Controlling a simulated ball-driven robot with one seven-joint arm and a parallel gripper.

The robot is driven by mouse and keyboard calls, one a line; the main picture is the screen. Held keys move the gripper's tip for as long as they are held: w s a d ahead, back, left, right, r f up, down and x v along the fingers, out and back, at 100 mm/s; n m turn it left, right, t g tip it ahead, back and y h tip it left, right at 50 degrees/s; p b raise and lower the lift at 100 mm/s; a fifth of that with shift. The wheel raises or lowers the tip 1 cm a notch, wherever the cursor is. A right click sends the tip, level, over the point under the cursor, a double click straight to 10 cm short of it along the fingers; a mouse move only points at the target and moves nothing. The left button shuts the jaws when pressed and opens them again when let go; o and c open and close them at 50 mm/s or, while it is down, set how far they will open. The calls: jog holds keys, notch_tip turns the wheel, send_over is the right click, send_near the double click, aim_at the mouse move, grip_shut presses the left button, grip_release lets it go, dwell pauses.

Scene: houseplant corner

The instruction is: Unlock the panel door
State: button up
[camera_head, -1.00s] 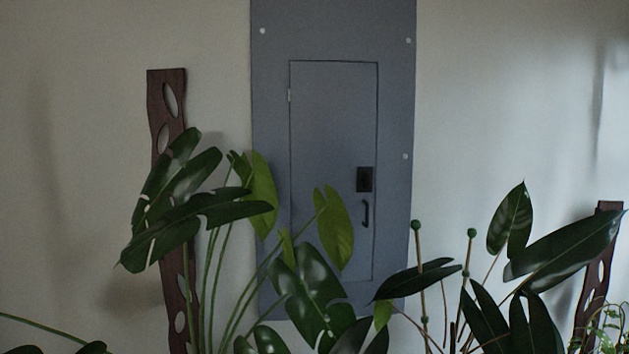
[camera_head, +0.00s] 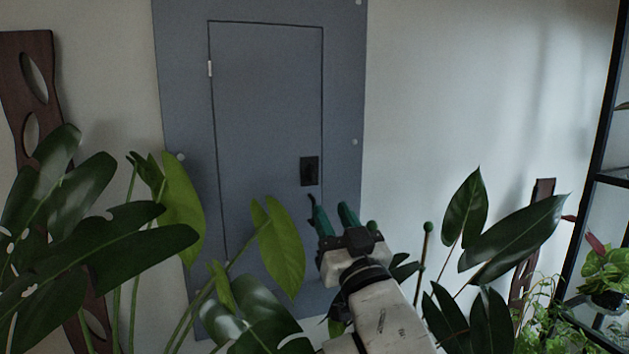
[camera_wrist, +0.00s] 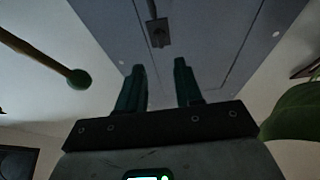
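The grey panel door (camera_head: 262,110) is closed in its grey panel frame (camera_head: 185,60) on the wall. A black lock plate (camera_head: 310,171) sits on the door's right side; it also shows in the wrist view (camera_wrist: 158,32). The black pull handle below it is mostly hidden behind my gripper. My gripper (camera_head: 334,212) has green fingers, which are apart with nothing between them. In the head view it is just below and right of the lock plate. In the wrist view the fingers (camera_wrist: 160,75) point toward the panel, with the lock plate ahead between them, not touched.
Large monstera leaves (camera_head: 95,235) fill the lower left, with a lighter leaf (camera_head: 281,248) in front of the door's lower part. A green-tipped stake (camera_head: 428,229) and dark leaves (camera_head: 500,235) stand right of my arm. A black shelf (camera_head: 585,190) is at the far right.

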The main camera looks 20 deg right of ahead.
aim_at(313, 173)
jog(key=p+x, duration=0.2)
jog(key=x, duration=0.7)
jog(key=shift+r, duration=0.15)
jog(key=shift+w+r, duration=0.2)
jog(key=shift+w, duration=0.5)
grip_shut()
